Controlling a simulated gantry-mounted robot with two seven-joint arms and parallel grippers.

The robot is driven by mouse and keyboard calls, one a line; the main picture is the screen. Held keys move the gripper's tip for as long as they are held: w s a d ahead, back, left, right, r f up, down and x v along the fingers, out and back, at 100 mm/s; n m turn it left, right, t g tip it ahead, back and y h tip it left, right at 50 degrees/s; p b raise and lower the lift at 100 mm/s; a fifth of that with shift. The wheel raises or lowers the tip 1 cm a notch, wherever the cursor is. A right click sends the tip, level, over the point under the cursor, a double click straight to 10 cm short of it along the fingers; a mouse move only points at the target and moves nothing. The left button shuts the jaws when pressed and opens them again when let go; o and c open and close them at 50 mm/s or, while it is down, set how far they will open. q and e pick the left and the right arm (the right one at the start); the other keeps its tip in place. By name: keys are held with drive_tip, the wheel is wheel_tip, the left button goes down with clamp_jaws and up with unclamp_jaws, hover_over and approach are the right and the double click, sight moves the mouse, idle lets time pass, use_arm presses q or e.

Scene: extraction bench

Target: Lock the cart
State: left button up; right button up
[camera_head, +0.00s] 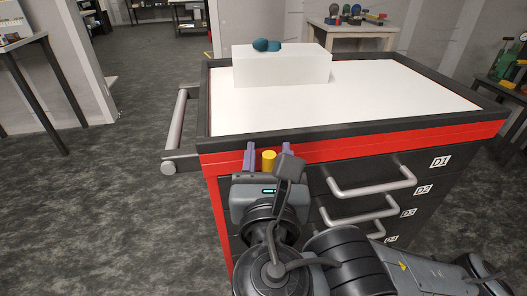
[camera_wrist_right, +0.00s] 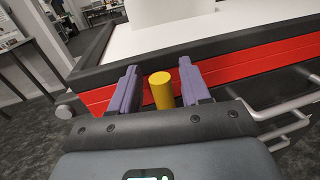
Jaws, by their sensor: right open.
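The cart (camera_head: 355,137) is black and red with a white top, and its drawers carry labels such as D1 and D2. A yellow cylindrical knob (camera_head: 268,160) sits at the upper left of its front face. My right gripper (camera_head: 268,152) is open in front of the cart, its two purple fingers on either side of the knob. In the right wrist view the knob (camera_wrist_right: 162,90) stands between the fingers (camera_wrist_right: 160,85), with a gap on both sides. The knob's base is hidden behind the gripper body. My left gripper is not in view.
A white box (camera_head: 282,68) with teal objects (camera_head: 266,45) stands on the cart top. Drawer handles (camera_head: 372,184) stick out right of my right gripper. A grey push handle (camera_head: 178,125) juts from the cart's left side.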

drive_tip(key=shift+w, duration=0.15)
drive_tip(key=shift+c, duration=1)
clamp_jaws()
